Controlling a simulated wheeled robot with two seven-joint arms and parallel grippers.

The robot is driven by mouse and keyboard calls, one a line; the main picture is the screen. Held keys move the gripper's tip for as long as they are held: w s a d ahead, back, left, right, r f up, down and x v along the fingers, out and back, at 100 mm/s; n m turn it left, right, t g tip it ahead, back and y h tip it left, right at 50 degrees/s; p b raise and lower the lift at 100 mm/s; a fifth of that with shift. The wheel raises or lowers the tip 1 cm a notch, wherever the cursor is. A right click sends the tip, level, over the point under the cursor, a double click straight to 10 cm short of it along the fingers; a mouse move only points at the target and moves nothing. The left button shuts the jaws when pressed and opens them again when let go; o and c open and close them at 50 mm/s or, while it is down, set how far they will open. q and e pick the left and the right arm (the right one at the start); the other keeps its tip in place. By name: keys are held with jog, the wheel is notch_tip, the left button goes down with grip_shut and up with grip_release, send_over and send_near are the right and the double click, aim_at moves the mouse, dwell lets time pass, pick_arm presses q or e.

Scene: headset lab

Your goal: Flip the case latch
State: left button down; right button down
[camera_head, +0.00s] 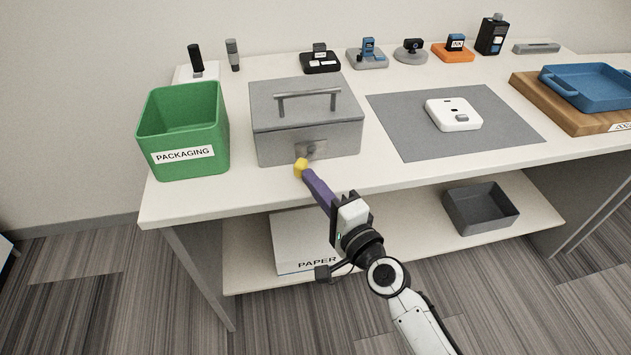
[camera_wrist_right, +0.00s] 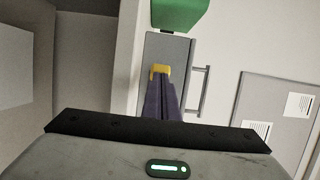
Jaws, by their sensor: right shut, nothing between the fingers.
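The grey metal case (camera_head: 272,122) stands on the table with its lid closed and a bar handle on top. Its latch (camera_head: 312,149) is a small plate on the front face. My right gripper (camera_head: 301,168) has purple fingers with yellow tips. It is shut and empty, just in front of the case's front face, at the lower left of the latch. In the right wrist view the yellow tips (camera_wrist_right: 160,70) overlap the case (camera_wrist_right: 168,48); I cannot tell whether they touch it, and the latch is not visible there. My left gripper is not in view.
A green packaging bin (camera_head: 222,140) stands close to the left of the case. A grey mat (camera_head: 400,130) with a white device (camera_head: 453,114) lies to the right. Several small devices line the back. A lower shelf holds a paper box (camera_head: 290,235) and a grey bin (camera_head: 480,208).

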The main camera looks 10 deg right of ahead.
jog(key=b+v, duration=0.1)
jog(key=v, duration=0.9)
jog(key=shift+s, duration=0.2)
jog(key=s+d+f+n+g+h, duration=0.2)
jog(key=s+f+n, duration=0.5)
jog(key=f, duration=0.5)
jog(key=s+d+f+n+g+h, duration=0.3)
jog(key=s+d+f+n+g, duration=0.2)
jog(key=s+f+n, duration=0.3)
notch_tip(320, 180, down, 4)
jog(key=shift+s+d+f+g, duration=0.2)
jog(key=shift+s+g, duration=0.2)
jog(key=shift+s, duration=0.8)
